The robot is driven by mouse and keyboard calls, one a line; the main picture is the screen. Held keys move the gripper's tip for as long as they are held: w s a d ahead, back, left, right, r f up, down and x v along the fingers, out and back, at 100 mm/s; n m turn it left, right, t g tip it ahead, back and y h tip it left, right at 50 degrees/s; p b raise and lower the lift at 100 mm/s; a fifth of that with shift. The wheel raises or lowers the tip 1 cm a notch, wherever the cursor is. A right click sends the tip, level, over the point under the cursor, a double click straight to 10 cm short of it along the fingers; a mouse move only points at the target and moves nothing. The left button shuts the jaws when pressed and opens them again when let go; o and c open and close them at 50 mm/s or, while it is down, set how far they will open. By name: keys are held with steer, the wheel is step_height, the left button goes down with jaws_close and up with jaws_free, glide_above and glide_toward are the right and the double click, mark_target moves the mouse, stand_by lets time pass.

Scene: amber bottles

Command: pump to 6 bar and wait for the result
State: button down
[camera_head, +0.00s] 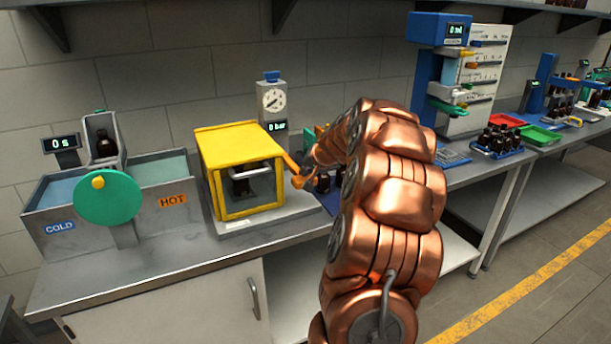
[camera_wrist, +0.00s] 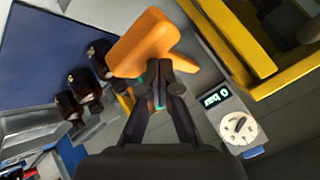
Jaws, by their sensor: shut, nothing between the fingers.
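The yellow-framed pressure box (camera_head: 206,165) stands on the bench with its front closed and something dark inside. Its yellow frame shows at the top right of the wrist view (camera_wrist: 265,80). Behind it a round dial gauge (camera_head: 273,99) sits above a display (camera_head: 277,127) that reads 0 bar; the display also shows in the wrist view (camera_wrist: 216,99). The orange pump handle (camera_head: 292,164) juts out at the box's right side. In the wrist view the orange handle (camera_wrist: 145,42) is just beyond my gripper (camera_wrist: 161,72). My gripper is shut and empty; whether it touches the handle is unclear.
Left stands a hot-and-cold bath (camera_head: 65,205) with a green wheel (camera_head: 108,198) and a 0 s display. Several dark bottles (camera_wrist: 85,85) stand close beside the handle on a blue mat (camera_wrist: 40,50). A blue machine (camera_head: 428,65) and a bottle rack (camera_head: 497,152) stand right.

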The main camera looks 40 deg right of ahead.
steer(key=shift+f+b, duration=1.45)
steer(key=shift+f, duration=0.65)
stand_by(2.1)
steer(key=shift+r, duration=0.1)
stand_by(0.4)
steer(key=shift+r+p, duration=1.35)
steer(key=shift+r, duration=1.75)
steer(key=shift+r, duration=0.1)
steer(key=shift+r+p, duration=1)
steer(key=shift+r, duration=1.35)
